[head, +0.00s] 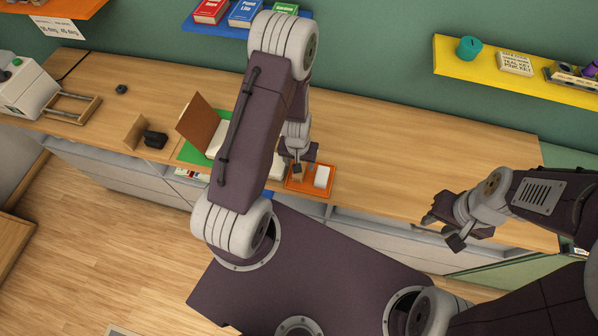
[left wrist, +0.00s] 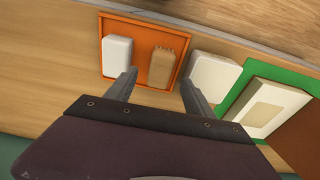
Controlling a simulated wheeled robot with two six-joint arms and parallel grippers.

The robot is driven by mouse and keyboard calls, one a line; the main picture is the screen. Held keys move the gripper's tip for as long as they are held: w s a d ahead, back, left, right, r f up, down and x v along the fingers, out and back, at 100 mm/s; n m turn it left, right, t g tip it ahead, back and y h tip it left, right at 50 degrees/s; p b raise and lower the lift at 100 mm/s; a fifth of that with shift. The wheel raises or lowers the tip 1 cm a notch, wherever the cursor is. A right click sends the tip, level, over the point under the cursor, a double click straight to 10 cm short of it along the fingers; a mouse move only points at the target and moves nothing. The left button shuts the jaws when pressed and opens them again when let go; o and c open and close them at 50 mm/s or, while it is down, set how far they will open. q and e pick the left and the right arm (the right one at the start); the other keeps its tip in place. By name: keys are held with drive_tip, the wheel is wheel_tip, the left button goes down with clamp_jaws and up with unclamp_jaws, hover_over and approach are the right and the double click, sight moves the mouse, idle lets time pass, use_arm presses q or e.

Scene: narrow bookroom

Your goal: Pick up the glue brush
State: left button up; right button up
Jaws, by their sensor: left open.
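An orange tray (head: 325,190) sits near the front edge of the desk. In the left wrist view, the tray (left wrist: 128,23) holds a tan piece with a notched end (left wrist: 161,67), which looks like the glue brush, and a white block (left wrist: 117,55) to its left. My left gripper (left wrist: 160,92) is open, its fingers pointing toward the tray and the tan piece between their lines. In the head view, my left gripper (head: 298,168) hangs over the tray's left part and partly hides the tan piece. My right gripper (head: 444,230) is open and empty, near the desk's front edge.
Left of the tray are a green board (head: 195,153) with an open brown-covered book (head: 200,118), a black item (head: 155,138) and a white machine (head: 28,90). A yellow shelf (head: 480,68) and blue shelf (head: 205,25) hang behind. The desk right of the tray is clear.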

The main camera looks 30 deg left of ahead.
use_arm(q)
drive_tip(key=shift+d+f, duration=0.1)
drive_tip(key=shift+f, duration=0.1)
wheel_tip(320, 180, down, 4)
drive_tip(key=shift+w+r+p, duration=0.1)
drive_tip(key=shift+r+p, duration=0.1)
drive_tip(key=shift+p, duration=0.4)
drive_tip(key=shift+w+a+f, duration=0.15)
drive_tip(key=shift+a+f, duration=0.05)
drive_tip(key=shift+f, duration=0.3)
drive_tip(key=shift+d, duration=0.1)
drive_tip(key=c, duration=0.7)
clamp_jaws()
drive_tip(key=shift+r, duration=0.1)
